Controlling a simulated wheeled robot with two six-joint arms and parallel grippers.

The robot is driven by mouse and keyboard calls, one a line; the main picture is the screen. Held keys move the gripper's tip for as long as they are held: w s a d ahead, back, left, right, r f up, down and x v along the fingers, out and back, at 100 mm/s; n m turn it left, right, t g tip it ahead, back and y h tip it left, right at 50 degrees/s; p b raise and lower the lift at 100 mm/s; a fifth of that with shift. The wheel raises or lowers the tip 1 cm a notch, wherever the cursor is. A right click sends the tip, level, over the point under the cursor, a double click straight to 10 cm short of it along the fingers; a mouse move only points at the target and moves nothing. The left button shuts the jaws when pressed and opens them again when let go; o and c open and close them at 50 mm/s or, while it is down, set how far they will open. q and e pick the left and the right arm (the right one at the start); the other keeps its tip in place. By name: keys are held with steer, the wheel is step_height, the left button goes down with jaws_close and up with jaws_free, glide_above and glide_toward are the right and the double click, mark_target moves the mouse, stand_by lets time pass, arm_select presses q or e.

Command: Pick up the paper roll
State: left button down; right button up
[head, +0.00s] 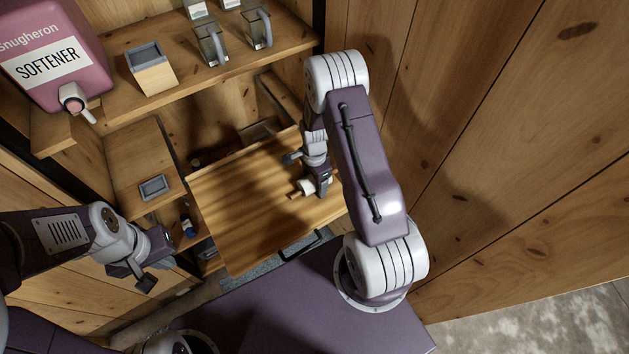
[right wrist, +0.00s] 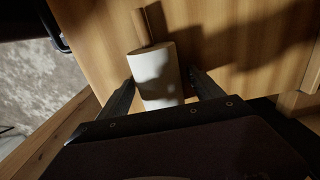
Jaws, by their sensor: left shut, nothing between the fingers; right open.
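The paper roll (right wrist: 158,78) is a white cylinder with a brown rod (right wrist: 148,24) sticking out of its far end in the right wrist view. In the head view the roll (head: 306,186) is small and partly hidden by my right gripper, over the wooden panel. My right gripper (right wrist: 161,84) is open, with one finger on each side of the roll; I cannot tell whether they touch it. In the head view the right gripper (head: 314,183) is at the roll. My left gripper (head: 146,281) is shut and empty, at lower left, far from the roll.
The wooden panel (head: 235,215) with a dark handle (head: 300,245) lies below the roll. Shelves at upper left hold a pink softener container (head: 52,50), a wooden box (head: 151,70) and clear grey-handled jugs (head: 212,46). A plank wall (head: 480,110) stands close on the right.

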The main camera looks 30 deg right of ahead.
steer(key=shift+f, duration=0.15)
steer(key=c, duration=1.5)
step_height(320, 180, up, 10)
steer(key=shift+r, duration=0.1)
steer(key=shift+a, duration=0.1)
steer(key=shift+w+a+r, duration=0.15)
steer(key=shift+a+r, duration=0.05)
steer(key=s+a+r+n, duration=0.4)
steer(key=a+n, duration=0.2)
steer(key=n, duration=1.1)
steer(key=shift+s+r, duration=0.25)
steer(key=shift+s, duration=0.05)
